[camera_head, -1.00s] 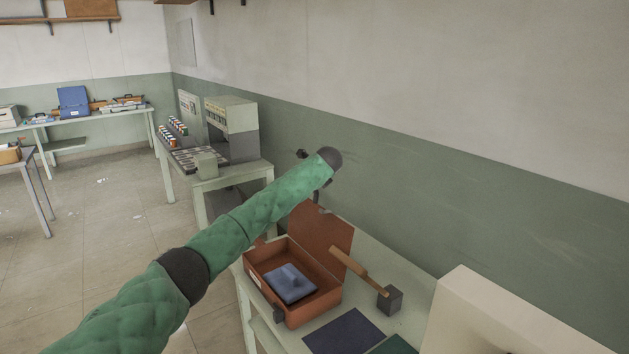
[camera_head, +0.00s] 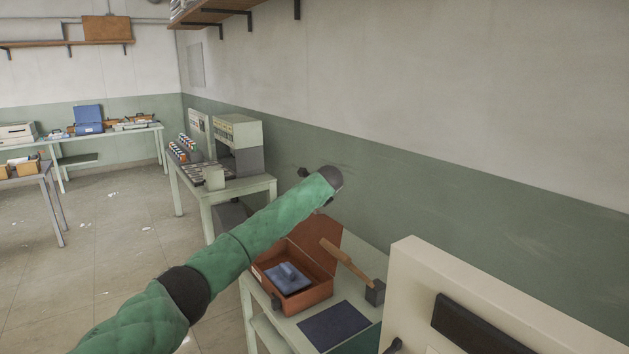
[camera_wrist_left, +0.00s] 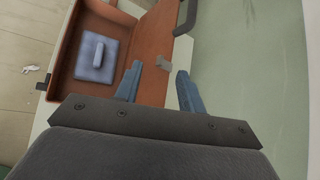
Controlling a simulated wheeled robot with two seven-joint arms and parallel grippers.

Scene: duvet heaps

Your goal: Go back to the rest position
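My left arm (camera_head: 235,250), in a green quilted sleeve, reaches from the lower left across the head view. Its dark end is above the open orange-brown case (camera_head: 318,296). The arm hides most of my left gripper there. In the left wrist view my left gripper (camera_wrist_left: 160,69) has its two blue fingers apart, with nothing held between them. The case (camera_wrist_left: 70,60) shows beyond the fingers, with a blue-grey block with a raised handle (camera_wrist_left: 97,52) inside. My right arm and gripper are not in view.
The case stands on a pale green table (camera_head: 292,334) with a wooden-handled mallet (camera_head: 346,263) and a dark blue mat (camera_head: 333,326). A cream panel (camera_head: 415,275) stands close at right. A machine bench (camera_head: 225,188) is behind. Open floor (camera_head: 110,245) lies left.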

